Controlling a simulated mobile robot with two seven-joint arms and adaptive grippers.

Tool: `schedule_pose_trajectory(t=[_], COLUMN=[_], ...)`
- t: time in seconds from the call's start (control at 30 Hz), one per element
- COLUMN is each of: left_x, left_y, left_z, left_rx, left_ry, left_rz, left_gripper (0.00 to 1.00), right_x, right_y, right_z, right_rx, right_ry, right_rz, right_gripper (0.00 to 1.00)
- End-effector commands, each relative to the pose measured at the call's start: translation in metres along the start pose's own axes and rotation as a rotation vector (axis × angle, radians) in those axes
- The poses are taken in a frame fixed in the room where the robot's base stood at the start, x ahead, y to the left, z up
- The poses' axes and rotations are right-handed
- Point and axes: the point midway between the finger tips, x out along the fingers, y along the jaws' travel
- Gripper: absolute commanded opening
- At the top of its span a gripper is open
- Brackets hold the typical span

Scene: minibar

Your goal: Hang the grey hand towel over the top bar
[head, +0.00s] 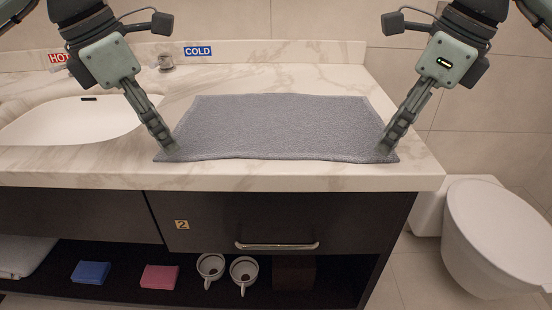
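The grey hand towel (275,125) lies spread out on the marble counter, with its front edge near the counter's front edge. My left gripper (170,149) points down at the towel's front left corner, its fingertips at the cloth. My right gripper (385,148) points down at the front right corner in the same way. Both pairs of fingers show nearly edge-on, so I cannot tell whether they are shut on the cloth. No towel bar is in view.
A sink basin (65,120) is set in the counter (300,180) at left, with a tap (165,62) behind it. A white toilet (490,235) stands at right.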

Motion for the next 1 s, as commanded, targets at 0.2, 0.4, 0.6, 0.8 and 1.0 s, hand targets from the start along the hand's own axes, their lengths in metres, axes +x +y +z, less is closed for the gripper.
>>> schedule_pose_trajectory(t=[0.2, 0.4, 0.6, 0.8, 1.0], left_x=[0.016, 0.018, 0.021, 0.022, 0.023], left_y=[-0.001, 0.000, 0.000, 0.000, 0.000], left_z=[-0.005, -0.005, -0.006, -0.007, -0.007], left_rx=[0.000, 0.000, 0.000, 0.000, 0.000], left_ry=[-0.001, -0.002, -0.002, -0.001, -0.001], left_rz=[-0.001, -0.001, -0.001, -0.001, -0.002], left_gripper=[0.40, 0.40, 0.40, 0.40, 0.35], right_x=[0.016, 0.018, 0.021, 0.023, 0.024], right_y=[0.000, 0.000, 0.000, 0.000, 0.000], right_z=[-0.005, -0.005, -0.006, -0.007, -0.007], right_rx=[0.000, 0.000, 0.000, 0.000, 0.001], right_ry=[-0.001, -0.002, -0.002, -0.002, -0.001], right_rz=[0.001, 0.000, 0.001, 0.001, 0.001], right_gripper=[0.40, 0.40, 0.40, 0.40, 0.35])
